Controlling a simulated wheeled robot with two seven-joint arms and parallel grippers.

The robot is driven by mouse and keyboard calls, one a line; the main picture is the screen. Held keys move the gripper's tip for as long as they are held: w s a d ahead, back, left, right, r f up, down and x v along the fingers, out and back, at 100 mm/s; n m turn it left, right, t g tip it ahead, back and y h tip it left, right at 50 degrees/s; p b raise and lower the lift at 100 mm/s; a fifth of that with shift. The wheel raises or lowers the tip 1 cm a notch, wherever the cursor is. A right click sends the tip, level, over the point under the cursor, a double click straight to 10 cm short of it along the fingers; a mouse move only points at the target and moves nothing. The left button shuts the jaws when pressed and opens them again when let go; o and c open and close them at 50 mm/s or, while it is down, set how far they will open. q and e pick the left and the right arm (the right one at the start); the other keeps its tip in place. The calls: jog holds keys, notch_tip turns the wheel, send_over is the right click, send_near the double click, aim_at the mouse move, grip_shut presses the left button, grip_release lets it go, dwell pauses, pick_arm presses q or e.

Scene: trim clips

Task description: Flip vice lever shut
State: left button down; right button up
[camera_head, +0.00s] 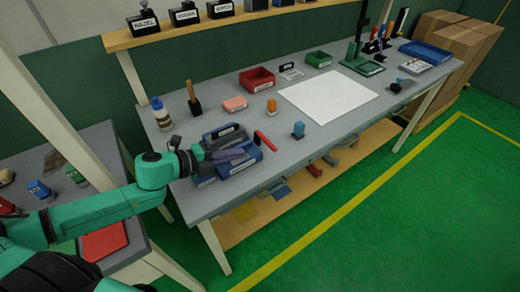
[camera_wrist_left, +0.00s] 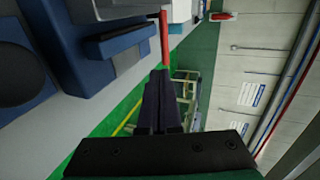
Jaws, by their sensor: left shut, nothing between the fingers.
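The blue vice (camera_head: 240,166) sits at the front left of the grey workbench. Its red lever (camera_head: 265,140) sticks out at the vice's right side, tilted. In the left wrist view the vice (camera_wrist_left: 60,60) fills the left, and the red lever (camera_wrist_left: 163,38) stands just beyond my fingertips. My left gripper (camera_head: 243,153) reaches over the vice from the left, shut and empty. In the left wrist view its dark fingers (camera_wrist_left: 159,78) point toward the lever's lower end; I cannot tell whether they touch it. My right gripper is not in view.
A blue clip-like part (camera_head: 298,130) stands right of the lever, with an orange one (camera_head: 271,106) behind. A white sheet (camera_head: 328,96) lies mid-bench. A red bin (camera_head: 257,79), a bottle (camera_head: 161,113) and a wooden-handled tool (camera_head: 194,101) stand farther back. A lower shelf holds several parts.

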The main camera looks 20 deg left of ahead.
pick_arm(q)
jog(key=shift+w+d, duration=0.25)
jog(key=shift+w, duration=0.1)
jog(key=shift+w+d+f, duration=0.1)
jog(key=shift+w+d, duration=0.05)
jog(key=shift+d, duration=0.1)
jog(key=shift+w+d, duration=0.15)
jog(key=shift+w, duration=0.1)
jog(key=p+x, duration=0.2)
jog(key=x, duration=0.4)
jog(key=shift+d+p, duration=0.1)
jog(key=shift+p, duration=0.2)
jog(key=shift+w+d+f, duration=0.2)
jog(key=shift+w+f, duration=0.05)
jog(key=shift+f, duration=0.15)
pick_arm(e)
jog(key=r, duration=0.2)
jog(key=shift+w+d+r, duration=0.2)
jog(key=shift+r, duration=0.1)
pick_arm(q)
jog(key=shift+d, duration=0.1)
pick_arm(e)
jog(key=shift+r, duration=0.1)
